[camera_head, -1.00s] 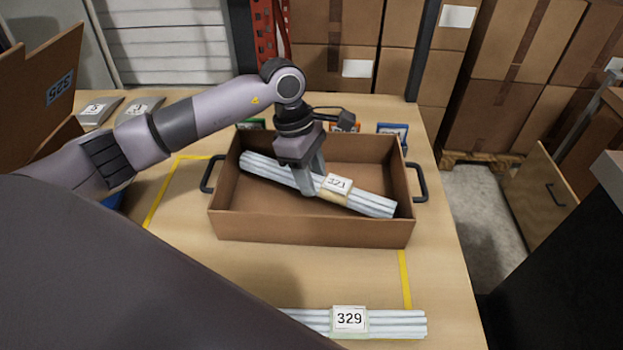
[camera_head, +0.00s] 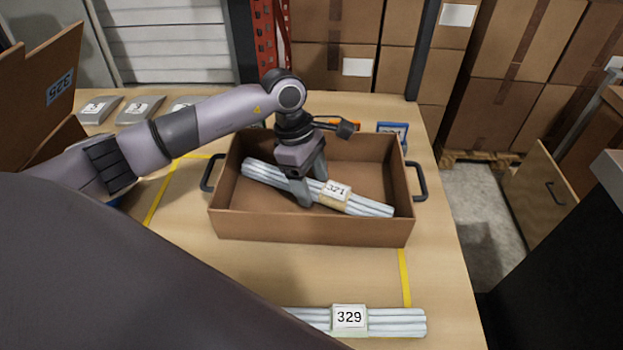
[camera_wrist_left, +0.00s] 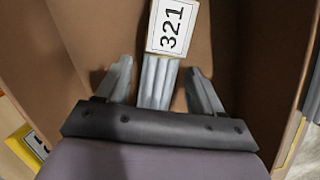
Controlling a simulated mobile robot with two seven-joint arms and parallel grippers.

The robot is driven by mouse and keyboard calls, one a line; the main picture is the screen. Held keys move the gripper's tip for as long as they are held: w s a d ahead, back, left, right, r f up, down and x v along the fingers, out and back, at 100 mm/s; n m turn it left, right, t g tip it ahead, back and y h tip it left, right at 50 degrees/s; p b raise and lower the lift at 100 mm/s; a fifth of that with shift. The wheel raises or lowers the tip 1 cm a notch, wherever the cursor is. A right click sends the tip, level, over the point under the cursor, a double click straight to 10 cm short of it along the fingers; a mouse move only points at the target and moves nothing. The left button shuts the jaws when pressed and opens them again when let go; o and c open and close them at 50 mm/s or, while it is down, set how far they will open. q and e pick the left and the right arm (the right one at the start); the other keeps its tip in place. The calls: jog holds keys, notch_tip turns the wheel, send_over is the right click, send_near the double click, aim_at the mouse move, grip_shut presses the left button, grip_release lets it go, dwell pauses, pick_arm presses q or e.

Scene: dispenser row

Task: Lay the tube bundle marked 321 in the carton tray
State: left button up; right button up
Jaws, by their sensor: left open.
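The tube bundle marked 321 (camera_head: 358,203) is several pale tubes with a white label on a tan band. It lies slantwise inside the brown carton tray (camera_head: 310,228), its left end toward the back. My left gripper (camera_head: 313,192) reaches down into the tray, its fingers open on either side of the bundle, left of the label. In the left wrist view the bundle (camera_wrist_left: 157,82) runs between the two spread fingers (camera_wrist_left: 160,85), with a gap on both sides. My right gripper is not in view.
Another bundle marked 329 (camera_head: 390,323) lies on the table in front of the tray. The tray has black side handles (camera_head: 419,182). Grey labelled blocks (camera_head: 139,108) and a blue-framed sign (camera_head: 392,128) stand behind. Yellow tape (camera_head: 404,278) marks the table.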

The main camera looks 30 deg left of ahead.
pick_arm(q)
jog(key=b+v, duration=0.1)
jog(key=v, duration=1.1)
jog(key=shift+b, duration=0.35)
